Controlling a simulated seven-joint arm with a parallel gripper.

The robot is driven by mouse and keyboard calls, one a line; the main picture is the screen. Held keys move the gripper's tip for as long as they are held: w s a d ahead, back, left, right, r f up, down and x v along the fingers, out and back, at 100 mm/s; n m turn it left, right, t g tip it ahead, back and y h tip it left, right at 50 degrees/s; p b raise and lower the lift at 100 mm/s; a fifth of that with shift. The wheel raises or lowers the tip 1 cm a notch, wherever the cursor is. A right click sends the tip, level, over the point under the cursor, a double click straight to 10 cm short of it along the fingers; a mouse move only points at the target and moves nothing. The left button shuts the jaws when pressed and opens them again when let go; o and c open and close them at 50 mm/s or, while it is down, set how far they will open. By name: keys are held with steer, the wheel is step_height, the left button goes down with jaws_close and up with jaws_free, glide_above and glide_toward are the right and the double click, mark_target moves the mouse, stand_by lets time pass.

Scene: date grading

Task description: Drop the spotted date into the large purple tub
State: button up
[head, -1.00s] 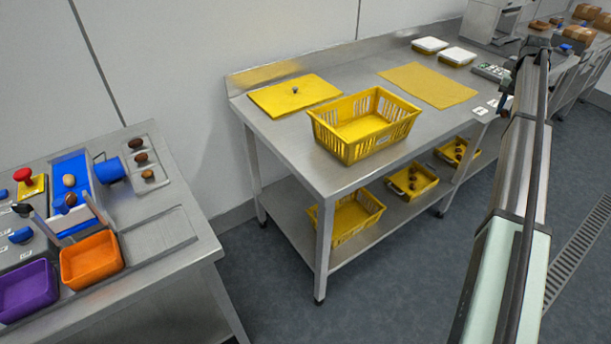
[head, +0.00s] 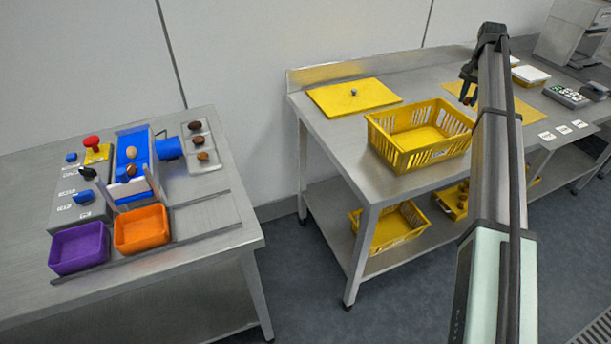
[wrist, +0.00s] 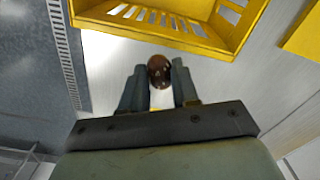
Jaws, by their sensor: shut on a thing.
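My gripper (wrist: 160,88) is shut on a dark brown date (wrist: 159,72), held between the two fingertips. The date has a glossy, reddish surface; its spots are hard to make out at this size.
An orange tub (head: 142,229) stands right of the purple one. Behind are a blue sorting chute (head: 132,139), a red button (head: 92,142) and a tray of sample dates (head: 217,161). The yellow crate (head: 445,171) stands on the steel table (head: 345,138). A floor gap separates bench and table.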

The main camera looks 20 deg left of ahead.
steer(key=s+a, duration=0.3)
steer(key=a, duration=0.9)
steer(key=s+a+n, duration=0.1)
steer(key=s+a, duration=0.2)
steer(key=a, duration=0.9)
steer(key=s+a, duration=0.3)
steer(key=a, duration=0.9)
steer(key=s+a+r+n, duration=0.1)
steer(key=s+a, duration=1)
steer(key=a, duration=0.3)
steer(key=s+a+r+n, duration=0.1)
steer(key=s+a+r, duration=0.1)
steer(key=s+a, duration=1.1)
steer(key=s+a+r+n, duration=0.1)
steer(key=s+a, duration=1.2)
steer(key=s, duration=0.2)
glide_above(81, 247)
steer(key=d, duration=0.4)
steer(key=shift+s+a+f, duration=0.1)
steer(key=shift+s+f, duration=0.05)
steer(key=shift+f, duration=2.4)
steer(key=shift+s+a+f, duration=0.1)
steer(key=shift+f, duration=2.4)
